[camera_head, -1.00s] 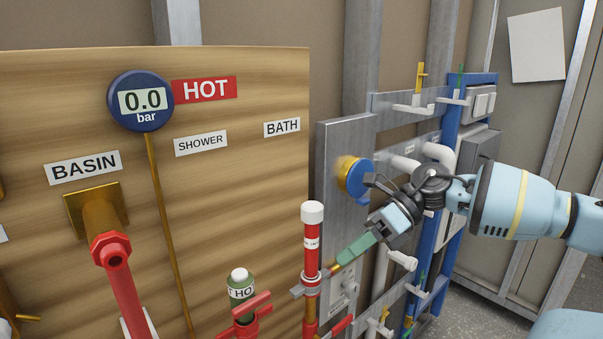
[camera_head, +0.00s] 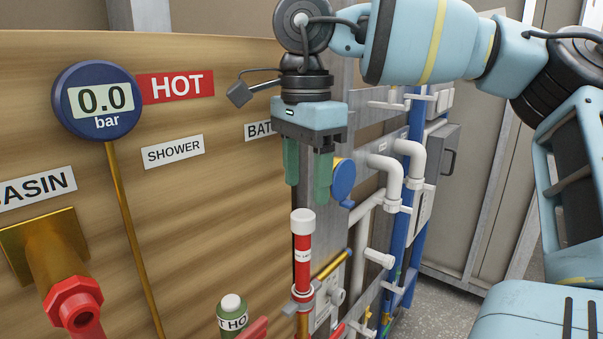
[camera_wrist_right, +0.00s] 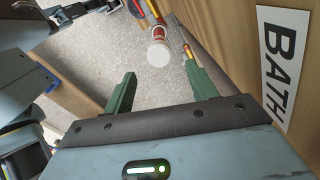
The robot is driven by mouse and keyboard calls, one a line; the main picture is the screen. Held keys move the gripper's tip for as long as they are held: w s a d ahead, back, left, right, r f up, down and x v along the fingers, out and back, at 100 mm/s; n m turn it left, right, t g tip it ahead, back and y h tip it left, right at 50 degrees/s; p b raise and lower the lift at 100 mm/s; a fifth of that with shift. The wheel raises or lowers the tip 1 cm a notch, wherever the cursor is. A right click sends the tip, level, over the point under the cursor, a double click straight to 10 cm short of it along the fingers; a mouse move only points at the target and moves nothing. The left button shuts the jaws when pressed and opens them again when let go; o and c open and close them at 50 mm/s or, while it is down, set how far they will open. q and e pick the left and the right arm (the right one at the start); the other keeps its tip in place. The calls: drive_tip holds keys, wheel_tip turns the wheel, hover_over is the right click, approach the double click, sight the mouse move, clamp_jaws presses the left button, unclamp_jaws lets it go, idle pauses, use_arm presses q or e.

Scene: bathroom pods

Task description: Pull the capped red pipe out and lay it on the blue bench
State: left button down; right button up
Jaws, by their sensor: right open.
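The capped red pipe (camera_head: 303,262) stands upright in front of the wooden panel, with a white cap (camera_head: 302,222) on top and a white label around it. Its lower end sits in a collar and is hidden below. My right gripper (camera_head: 307,195) points down above the cap, with its green fingers apart and nothing between them. In the right wrist view the white cap (camera_wrist_right: 158,54) shows beyond and between the open fingertips (camera_wrist_right: 162,82). The blue bench cannot be made out for certain. My left gripper is not in view.
The wooden panel (camera_head: 215,215) with its gauge (camera_head: 98,101) and labels stands close on the left. A blue round knob (camera_head: 343,180) and white pipes (camera_head: 393,180) lie behind the gripper.

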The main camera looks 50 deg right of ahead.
sight(306, 213)
drive_tip(key=shift+s+f, duration=0.1)
drive_tip(key=shift+f, duration=0.25)
wheel_tip(306, 213, down, 6)
drive_tip(key=shift+r, duration=0.25)
drive_tip(key=shift+f+p, duration=0.3)
drive_tip(key=shift+f, duration=0.5)
drive_tip(key=c, duration=1.2)
drive_tip(key=shift+r, duration=0.75)
drive_tip(key=shift+r+p, duration=0.3)
drive_tip(key=shift+r, duration=1.25)
